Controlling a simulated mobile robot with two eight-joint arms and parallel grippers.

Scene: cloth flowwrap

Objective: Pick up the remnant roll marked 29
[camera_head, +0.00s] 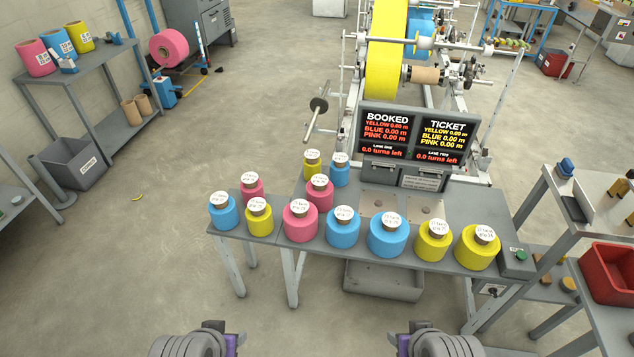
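Several remnant rolls in pink, blue and yellow stand upright on a grey table, each with a white round label on top. The labels are too small to read surely, so I cannot tell which roll is marked 29. The front row holds a pink roll (300,222), two blue rolls (343,232) (387,239) and two yellow rolls (432,244) (476,252). More stand at the left and behind. My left gripper (222,338) and my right gripper (408,338) are at the bottom edge, well short of the table, and their fingers cannot be made out.
A two-panel display (415,136) stands behind the rolls, before a winding machine with a large yellow roll (387,50). A grey bin (385,280) sits below the table. A red crate (608,272) is at the right. The floor between me and the table is clear.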

